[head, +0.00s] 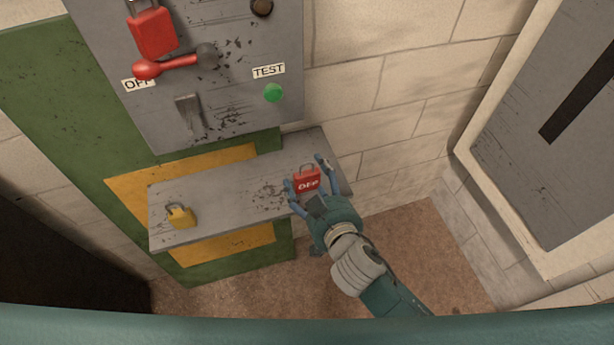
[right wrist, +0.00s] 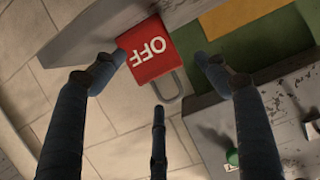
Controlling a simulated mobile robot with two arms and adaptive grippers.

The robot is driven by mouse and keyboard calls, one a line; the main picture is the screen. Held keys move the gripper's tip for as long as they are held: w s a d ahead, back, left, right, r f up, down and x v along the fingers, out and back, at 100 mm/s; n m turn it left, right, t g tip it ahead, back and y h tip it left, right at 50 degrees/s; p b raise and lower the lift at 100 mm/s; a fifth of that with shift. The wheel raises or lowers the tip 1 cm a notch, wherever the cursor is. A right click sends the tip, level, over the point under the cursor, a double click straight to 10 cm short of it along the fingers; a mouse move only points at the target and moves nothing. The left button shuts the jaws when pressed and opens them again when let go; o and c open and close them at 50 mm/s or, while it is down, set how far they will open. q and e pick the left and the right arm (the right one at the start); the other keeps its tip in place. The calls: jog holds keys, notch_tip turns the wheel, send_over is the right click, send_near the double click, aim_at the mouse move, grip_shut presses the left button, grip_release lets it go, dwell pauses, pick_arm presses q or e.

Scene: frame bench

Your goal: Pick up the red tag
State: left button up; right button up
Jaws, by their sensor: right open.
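The red tag (head: 307,180) is a padlock-shaped piece with white OFF lettering and a grey shackle. In the head view it appears at the right end of the grey shelf (head: 225,190). In the right wrist view the tag (right wrist: 146,60) shows close up, with its shackle towards the palm. My right gripper (head: 304,172) is open, with its fingers on either side of the tag. In the right wrist view gaps show beside the tag; I cannot tell whether a finger touches it. My left gripper is not in view.
A yellow padlock (head: 181,216) stands at the shelf's left end. Above is a grey panel (head: 235,100) with a red padlock (head: 152,34), a red-handled lever (head: 165,65) and a green TEST button (head: 273,92). A framed grey panel (head: 555,130) is on the right wall.

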jog(key=shift+w+a+f, duration=0.15)
jog(key=shift+w+f, duration=0.05)
jog(key=shift+w, duration=0.2)
jog(key=shift+s, duration=0.1)
jog(key=shift+c, duration=0.5)
jog(key=c, duration=1.2)
jog(key=shift+r, duration=0.1)
jog(key=shift+c, duration=0.2)
notch_tip(320, 180, up, 20)
jog(key=p, duration=0.1)
